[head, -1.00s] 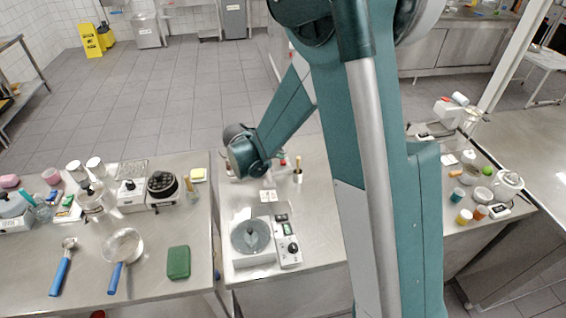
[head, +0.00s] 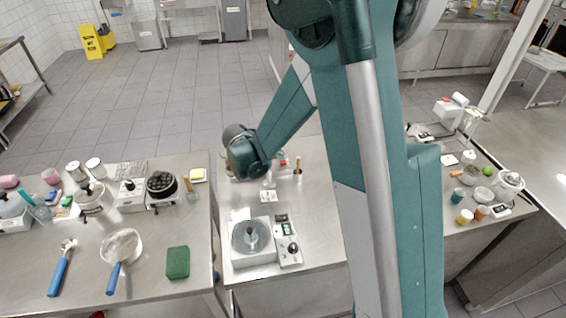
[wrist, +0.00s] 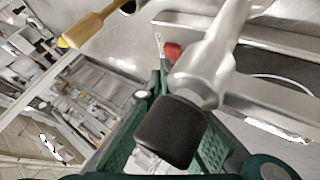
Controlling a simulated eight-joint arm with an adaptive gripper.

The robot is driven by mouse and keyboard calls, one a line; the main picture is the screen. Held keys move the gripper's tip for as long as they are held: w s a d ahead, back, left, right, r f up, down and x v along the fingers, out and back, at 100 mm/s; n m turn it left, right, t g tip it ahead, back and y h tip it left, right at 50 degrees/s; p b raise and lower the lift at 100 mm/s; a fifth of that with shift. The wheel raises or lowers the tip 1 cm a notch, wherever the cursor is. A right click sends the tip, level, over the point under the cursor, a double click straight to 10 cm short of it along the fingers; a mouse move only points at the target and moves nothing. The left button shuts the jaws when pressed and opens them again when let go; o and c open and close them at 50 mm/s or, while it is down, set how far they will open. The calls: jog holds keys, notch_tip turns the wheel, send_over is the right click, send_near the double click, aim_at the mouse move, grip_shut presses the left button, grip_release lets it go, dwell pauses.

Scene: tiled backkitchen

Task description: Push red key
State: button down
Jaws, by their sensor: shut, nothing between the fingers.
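A small red piece (wrist: 172,50), likely the red key, shows at the upper middle of the wrist view, partly behind a silver metal part. A red spot (head: 282,161) shows beside my wrist in the head view; I cannot tell whether it is the same piece. My gripper (wrist: 153,92) has green fingers and is shut and empty. A finger end is close to the red piece in the picture; I cannot tell whether they touch. A silver arm with a black block (wrist: 170,130) covers much of the fingers. In the head view my wrist hides most of the gripper.
A wooden-handled tool (wrist: 100,25) is at the upper left of the wrist view. On the middle table (head: 318,225), a grey device with a round dish (head: 250,237) and knob stands in front of my wrist. The left table (head: 145,275) holds a strainer, spoon and green block.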

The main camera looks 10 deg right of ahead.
jog(key=shift+s+d+f+b, duration=0.1)
jog(key=shift+s+f+b, duration=0.2)
jog(key=shift+f, duration=0.2)
jog(key=shift+s+f+b, duration=0.15)
jog(key=shift+f+b, duration=0.25)
jog(key=shift+f, duration=0.1)
dwell(0.5)
jog(key=shift+w+d+r, duration=0.15)
jog(key=shift+r, duration=0.15)
dwell(0.5)
jog(key=shift+r, duration=0.2)
jog(key=shift+w+d+r+p, duration=0.1)
jog(key=shift+w+r+p, duration=0.2)
jog(key=shift+r+p, duration=0.35)
jog(key=shift+w+d+r, duration=0.1)
jog(key=shift+d+r, duration=0.1)
jog(key=shift+r, duration=0.15)
jog(key=shift+a+r+p, duration=0.25)
jog(key=shift+r+p, duration=0.15)
jog(key=shift+r, duration=0.65)
jog(key=shift+a+r+p, duration=0.1)
jog(key=shift+r+p, duration=0.25)
jog(key=shift+r, duration=0.15)
